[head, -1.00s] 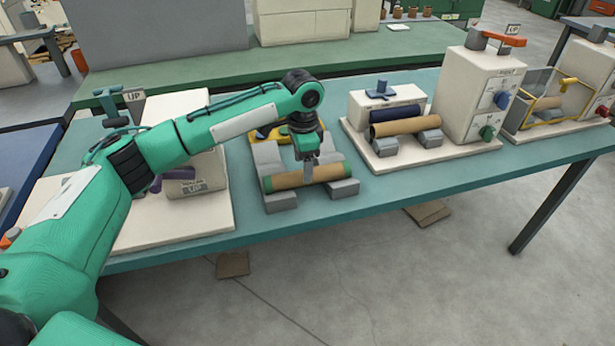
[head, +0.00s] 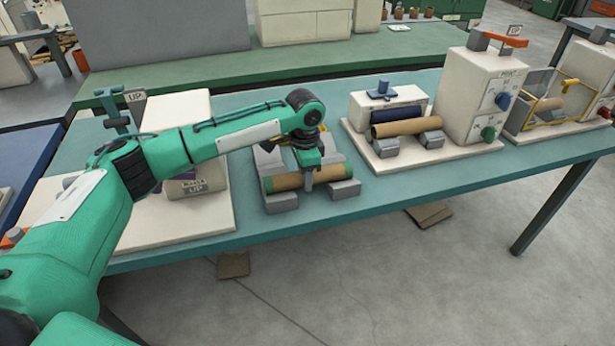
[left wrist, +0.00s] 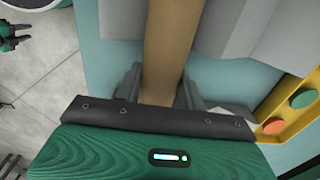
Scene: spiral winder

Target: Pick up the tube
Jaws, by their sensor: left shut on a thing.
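A brown cardboard tube (head: 327,174) with a green end at its left lies across grey cradle blocks (head: 345,188) on the table. My left gripper (head: 308,184) comes down on the tube from above, near its middle. In the left wrist view the brown tube (left wrist: 166,60) runs between the two grey fingers (left wrist: 158,92), which stand on either side of it and are shut on it. The tube still appears to lie at the height of the cradle; I cannot tell whether it touches the blocks. My right gripper is not identifiable in the head view.
A second brown tube (head: 407,126) lies on the station to the right, in front of a dark blue roller (head: 397,114). A cream machine box (head: 483,95) stands beyond it. A yellow bar with green and orange buttons (left wrist: 290,110) is near the gripper. The table's front edge is close.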

